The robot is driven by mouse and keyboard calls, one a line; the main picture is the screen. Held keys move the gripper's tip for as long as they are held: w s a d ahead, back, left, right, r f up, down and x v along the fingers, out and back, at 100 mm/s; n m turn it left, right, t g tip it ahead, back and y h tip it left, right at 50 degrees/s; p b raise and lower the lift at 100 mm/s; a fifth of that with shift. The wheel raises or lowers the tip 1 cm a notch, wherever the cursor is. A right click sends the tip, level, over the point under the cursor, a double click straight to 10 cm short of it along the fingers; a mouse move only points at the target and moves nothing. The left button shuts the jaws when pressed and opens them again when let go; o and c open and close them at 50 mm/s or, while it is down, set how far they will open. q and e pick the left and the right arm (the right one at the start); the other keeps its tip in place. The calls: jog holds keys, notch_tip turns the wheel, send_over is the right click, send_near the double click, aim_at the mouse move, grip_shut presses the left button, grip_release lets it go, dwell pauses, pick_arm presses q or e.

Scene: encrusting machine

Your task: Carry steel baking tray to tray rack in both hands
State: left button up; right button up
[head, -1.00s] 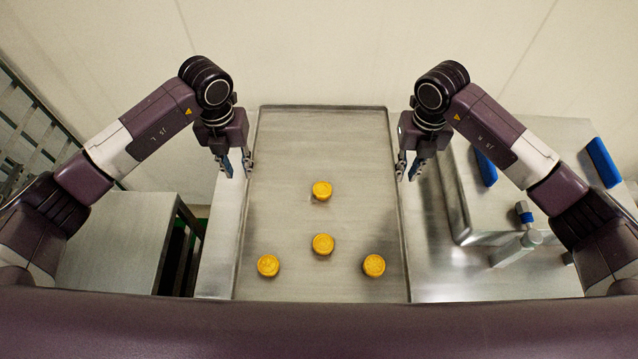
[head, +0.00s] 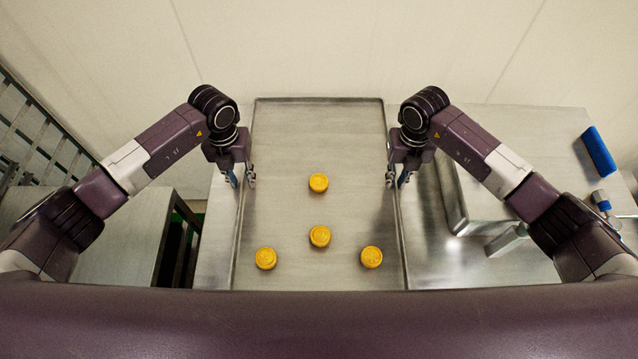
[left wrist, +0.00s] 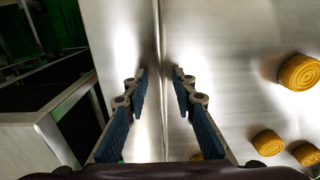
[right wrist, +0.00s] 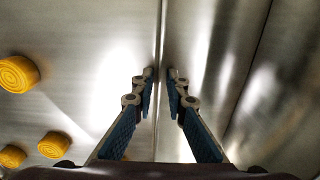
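The steel baking tray (head: 285,135) lies flat on a steel table, with several yellow round pastries (head: 320,237) on it. My left gripper (head: 241,181) is at the tray's left rim. In the left wrist view its open fingers (left wrist: 160,78) sit on either side of the rim line, with a gap between them. My right gripper (head: 397,181) is at the right rim. In the right wrist view its fingers (right wrist: 160,76) are also apart on either side of the rim. Contact with the rim cannot be told. A barred metal frame at far left, seemingly the tray rack (head: 40,135), is partly cut off.
A steel side table (head: 120,235) stands left of the tray's table, with a dark gap between. Right of the tray is a raised steel machine part (head: 455,195) and a blue bar (head: 598,152). A wall closes off the back.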

pick_arm(q)
grip_shut()
jog(key=shift+r, duration=0.1)
dwell(0.5)
